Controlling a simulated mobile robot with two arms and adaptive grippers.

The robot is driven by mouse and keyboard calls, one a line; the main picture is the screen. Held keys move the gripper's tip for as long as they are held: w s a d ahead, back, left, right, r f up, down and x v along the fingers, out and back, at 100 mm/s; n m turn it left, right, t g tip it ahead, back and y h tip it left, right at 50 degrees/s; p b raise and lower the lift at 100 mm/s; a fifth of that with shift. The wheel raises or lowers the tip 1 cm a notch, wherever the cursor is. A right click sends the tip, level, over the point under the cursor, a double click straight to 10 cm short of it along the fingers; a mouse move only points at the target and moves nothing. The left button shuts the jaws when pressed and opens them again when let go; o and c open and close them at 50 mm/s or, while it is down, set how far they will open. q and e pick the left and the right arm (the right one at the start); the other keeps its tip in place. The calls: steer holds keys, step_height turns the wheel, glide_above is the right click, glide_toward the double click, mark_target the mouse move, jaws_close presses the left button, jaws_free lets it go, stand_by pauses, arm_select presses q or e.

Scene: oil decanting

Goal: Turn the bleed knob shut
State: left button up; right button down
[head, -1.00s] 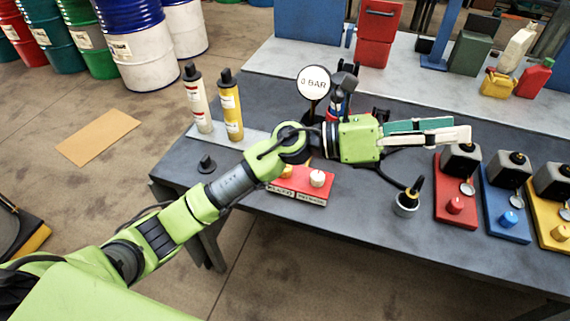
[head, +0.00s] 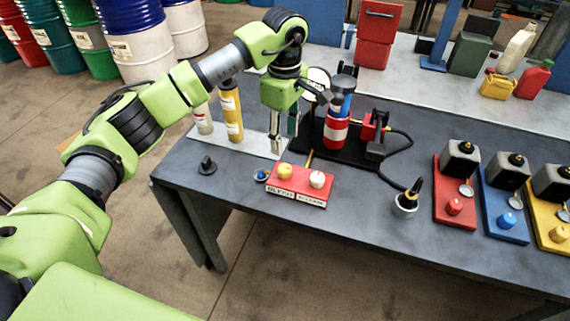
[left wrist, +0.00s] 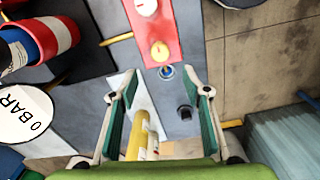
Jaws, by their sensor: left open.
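A red block (head: 303,194) lies near the table's front edge with a yellow knob (head: 285,171) on its left and a white knob (head: 317,180) on its right. The label under the yellow knob seems to read bleed. In the left wrist view the yellow knob (left wrist: 160,50) shows at top centre, ahead of the fingertips. My left gripper (head: 285,143) points down, open and empty, behind and above the red block, apart from both knobs. It also shows in the left wrist view (left wrist: 162,76) with its fingers spread. My right gripper is out of view.
Behind are a yellow bottle (head: 231,112), a pale bottle (head: 203,119) and a red-white-blue cylinder (head: 336,127). The gauge (left wrist: 22,115) reads 0 BAR. A cup (head: 405,205) stands right.

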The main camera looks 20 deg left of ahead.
mark_target(285, 167)
arm_select(q)
step_height(285, 167, down, 10)
steer(key=p, duration=0.2)
steer(key=shift+r+p, duration=0.15)
steer(key=shift+p, duration=0.15)
steer(key=shift+f, duration=0.7)
steer(key=c, duration=1.1)
